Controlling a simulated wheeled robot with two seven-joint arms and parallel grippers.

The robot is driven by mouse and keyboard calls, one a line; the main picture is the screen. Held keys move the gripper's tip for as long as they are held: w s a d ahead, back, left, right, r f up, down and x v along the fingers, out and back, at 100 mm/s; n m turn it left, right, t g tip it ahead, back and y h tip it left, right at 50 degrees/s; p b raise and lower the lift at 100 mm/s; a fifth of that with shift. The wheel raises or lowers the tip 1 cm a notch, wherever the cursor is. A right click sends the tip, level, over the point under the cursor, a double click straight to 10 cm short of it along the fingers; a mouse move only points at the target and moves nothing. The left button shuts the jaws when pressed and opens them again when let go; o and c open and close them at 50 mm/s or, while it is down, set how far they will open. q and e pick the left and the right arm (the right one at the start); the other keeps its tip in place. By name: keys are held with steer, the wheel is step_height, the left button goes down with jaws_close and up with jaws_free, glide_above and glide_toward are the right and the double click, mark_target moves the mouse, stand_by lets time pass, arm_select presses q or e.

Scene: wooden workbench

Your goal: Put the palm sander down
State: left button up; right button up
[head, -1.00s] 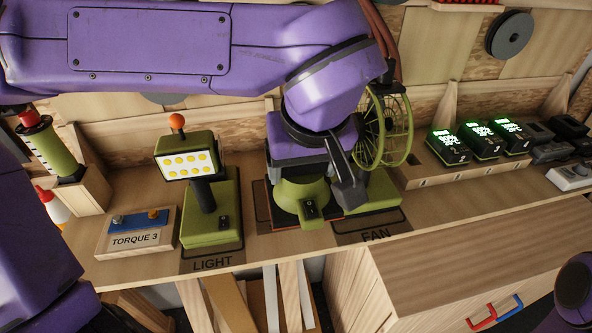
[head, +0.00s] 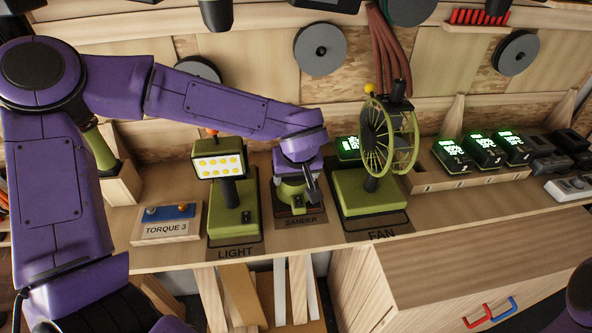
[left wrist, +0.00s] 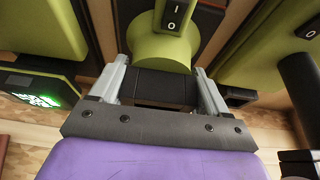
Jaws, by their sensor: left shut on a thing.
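The green palm sander (head: 291,192) is at the back of the bench, at the dark mat labelled SANDER (head: 301,222), between the work light and the fan. My left gripper (head: 298,178) comes down on it from above and is shut on it. In the left wrist view the two grey fingers (left wrist: 163,88) stand on either side of the sander's black band, with its green body and I/O switch (left wrist: 174,14) beyond. The sander looks upright. Its underside is hidden, so I cannot tell whether it touches the mat. My right gripper is not in view.
The green work light (head: 234,215) stands close on the left and the fan (head: 366,205) close on the right. A TORQUE 3 box (head: 166,226) is further left. Lit battery chargers (head: 484,151) line the right. Bare bench lies in front of the chargers.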

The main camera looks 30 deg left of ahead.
mark_target(300, 198)
arm_select(q)
steer(key=shift+w+f, duration=0.1)
steer(key=shift+w, duration=0.25)
steer(key=o, duration=1.3)
steer(key=shift+o, duration=1)
steer(key=shift+d, duration=0.1)
steer(key=shift+s, duration=0.25)
steer(key=b+v, duration=0.2)
steer(key=v, duration=1)
steer(key=shift+w, duration=0.15)
